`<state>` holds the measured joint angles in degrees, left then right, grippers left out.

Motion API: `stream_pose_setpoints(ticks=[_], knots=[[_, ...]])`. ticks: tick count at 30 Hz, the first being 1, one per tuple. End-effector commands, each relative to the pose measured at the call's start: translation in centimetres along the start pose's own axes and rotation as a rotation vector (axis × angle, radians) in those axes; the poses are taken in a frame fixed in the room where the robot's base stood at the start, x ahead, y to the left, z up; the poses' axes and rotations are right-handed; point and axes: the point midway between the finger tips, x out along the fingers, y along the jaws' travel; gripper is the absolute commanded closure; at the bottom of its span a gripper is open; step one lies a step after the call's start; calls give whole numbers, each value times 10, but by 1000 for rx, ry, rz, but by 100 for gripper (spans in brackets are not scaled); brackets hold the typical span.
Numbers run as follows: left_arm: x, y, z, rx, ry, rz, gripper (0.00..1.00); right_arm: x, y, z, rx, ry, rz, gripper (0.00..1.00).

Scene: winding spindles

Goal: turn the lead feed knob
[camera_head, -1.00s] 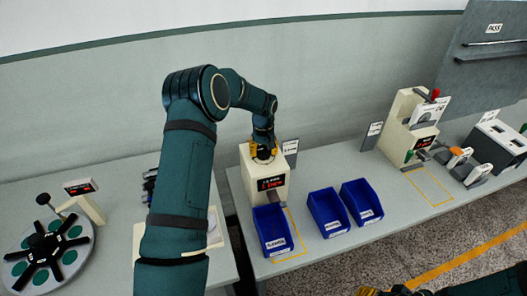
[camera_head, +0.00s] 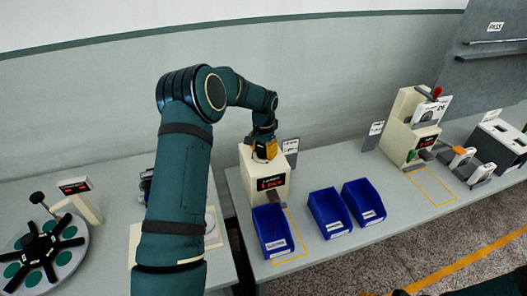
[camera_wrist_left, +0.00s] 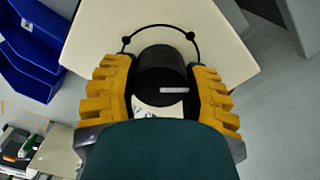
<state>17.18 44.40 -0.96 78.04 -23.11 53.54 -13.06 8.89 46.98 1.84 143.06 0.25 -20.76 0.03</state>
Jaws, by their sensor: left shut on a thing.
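The lead feed knob (camera_wrist_left: 163,75) is a black round knob with a white mark, on top of a cream machine (camera_head: 266,183) with a red-lit display. In the left wrist view, a thin black arc with small round ends lies behind it on the cream top. My left gripper (camera_wrist_left: 162,92), with yellow ridged fingers, is shut on the knob, one finger on each side. In the head view the left gripper (camera_head: 265,149) sits on the machine's top and hides the knob.
Blue bins (camera_head: 328,212) stand in front of and beside the machine on the grey table. A second cream machine (camera_head: 407,125) stands to the right. A disc with dark spokes (camera_head: 45,256) is at far left. A gap separates the two tables.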

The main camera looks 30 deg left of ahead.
Motion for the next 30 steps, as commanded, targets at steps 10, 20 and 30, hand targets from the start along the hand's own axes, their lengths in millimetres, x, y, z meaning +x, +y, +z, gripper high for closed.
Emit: stream_pose_setpoints(ticks=[10,20,30], knots=[[-1,0,0,322,3,-1,88,4,1,0,0,0,1,53],[-2,0,0,571,3,-2,88,5,2,0,0,0,1,53],[-2,1,0,697,3,-2,88,5,2,0,0,0,1,53]])
